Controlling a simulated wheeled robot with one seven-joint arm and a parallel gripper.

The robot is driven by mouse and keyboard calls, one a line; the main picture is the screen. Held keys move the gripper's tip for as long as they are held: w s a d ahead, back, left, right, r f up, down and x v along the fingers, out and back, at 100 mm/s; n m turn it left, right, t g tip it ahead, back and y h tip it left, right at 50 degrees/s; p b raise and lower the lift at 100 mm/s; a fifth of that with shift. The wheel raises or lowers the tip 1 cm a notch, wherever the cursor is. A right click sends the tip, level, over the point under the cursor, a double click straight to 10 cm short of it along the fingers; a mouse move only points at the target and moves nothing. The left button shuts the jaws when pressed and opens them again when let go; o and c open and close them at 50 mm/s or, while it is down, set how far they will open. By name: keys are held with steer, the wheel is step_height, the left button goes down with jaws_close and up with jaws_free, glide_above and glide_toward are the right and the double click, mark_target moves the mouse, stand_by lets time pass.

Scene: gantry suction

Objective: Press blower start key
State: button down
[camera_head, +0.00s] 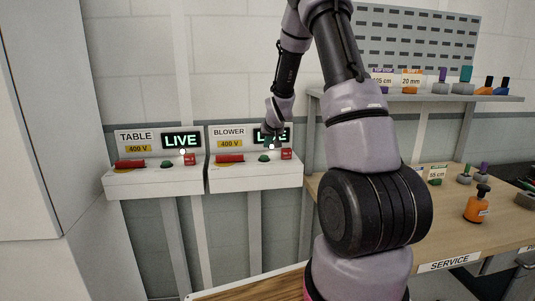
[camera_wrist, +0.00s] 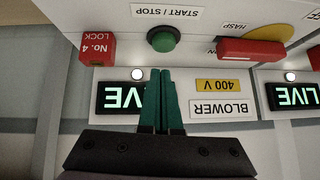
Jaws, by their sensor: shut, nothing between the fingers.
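The blower panel (camera_head: 229,177) is the right one of two white wall boxes in the head view. Its green start key (camera_head: 263,158) sits on the sloped front, left of a red No. 4 lock (camera_head: 286,154). In the wrist view, which is upside down, the round green key (camera_wrist: 163,39) lies under a START / STOP label (camera_wrist: 166,12). My gripper (camera_wrist: 162,72) is shut and empty, with its fingertips pointing towards the key and apart from it in the picture. In the head view my gripper (camera_head: 272,140) partly hides the LIVE display.
A red hasp handle (camera_wrist: 250,50) is beside the key. The table panel (camera_head: 153,180) stands to the left, also showing LIVE. A wooden service bench (camera_head: 448,240) and a shelf (camera_head: 405,95) with small items are on the right.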

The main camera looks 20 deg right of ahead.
steer(key=v, duration=0.8)
steer(key=shift+w, duration=0.2)
steer(key=shift+a+r, duration=0.1)
stand_by(1.0)
steer(key=s+a+r+m, duration=0.1)
steer(key=s+a+r, duration=0.2)
steer(key=s+r, duration=0.45)
steer(key=s+a+r, duration=0.3)
steer(key=s+r, duration=0.4)
steer(key=s, duration=0.2)
steer(key=s+a+r+y, duration=0.1)
steer(key=s+a, duration=0.1)
steer(key=s, duration=0.6)
steer(key=s+a+r+g+y, duration=0.1)
steer(key=s+a+r+y, duration=0.1)
steer(key=s, duration=0.7)
steer(key=shift+s+a+r+m+g, duration=0.25)
steer(key=shift+a+r+m+g, duration=0.05)
steer(key=shift+a, duration=0.25)
